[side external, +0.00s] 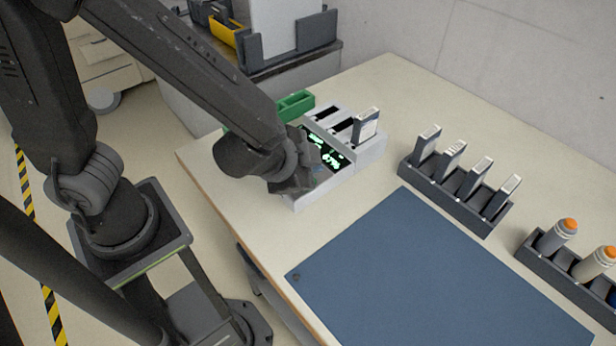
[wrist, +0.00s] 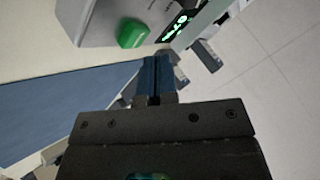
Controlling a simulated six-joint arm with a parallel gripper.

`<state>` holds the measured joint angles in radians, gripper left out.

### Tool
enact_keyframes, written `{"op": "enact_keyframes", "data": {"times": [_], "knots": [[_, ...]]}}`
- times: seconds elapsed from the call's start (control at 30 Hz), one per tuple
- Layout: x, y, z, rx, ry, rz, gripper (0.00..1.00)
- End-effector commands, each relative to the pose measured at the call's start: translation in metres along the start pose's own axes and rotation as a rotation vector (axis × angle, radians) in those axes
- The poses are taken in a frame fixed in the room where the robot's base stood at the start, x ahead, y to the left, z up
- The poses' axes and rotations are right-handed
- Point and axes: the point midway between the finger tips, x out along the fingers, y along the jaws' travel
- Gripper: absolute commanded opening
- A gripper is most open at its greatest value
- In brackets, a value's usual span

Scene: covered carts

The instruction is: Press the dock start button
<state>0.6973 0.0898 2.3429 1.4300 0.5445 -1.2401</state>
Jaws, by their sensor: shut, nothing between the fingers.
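The light grey dock (side external: 370,155) stands near the table's left edge. It has a dark screen with glowing green marks (side external: 316,136) and a grey module (side external: 367,124) upright in a slot. In the wrist view, a green button (wrist: 133,34) sits on the dock's face beside the lit screen (wrist: 174,27). My gripper (wrist: 157,62) is shut and empty, its tips below and right of the button in that view. In the side view my gripper (side external: 296,184) is at the dock's front end and hides the button. Whether the tips touch the dock, I cannot tell.
A green bin (side external: 295,104) stands behind the dock. A rack (side external: 455,194) of several grey modules and a rack (side external: 563,272) of orange-topped bottles stand to the right. A flat blue mat (side external: 430,275) covers the table's front. Bare table lies between dock and racks.

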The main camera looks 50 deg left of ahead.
Motion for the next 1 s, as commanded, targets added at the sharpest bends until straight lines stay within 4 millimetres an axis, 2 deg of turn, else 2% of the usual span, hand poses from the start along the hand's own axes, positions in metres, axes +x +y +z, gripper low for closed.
{"op": "enact_keyframes", "data": {"times": [1.0], "knots": [[0.0061,0.0045,0.0046,0.0,-0.001,0.0,0.0]]}}
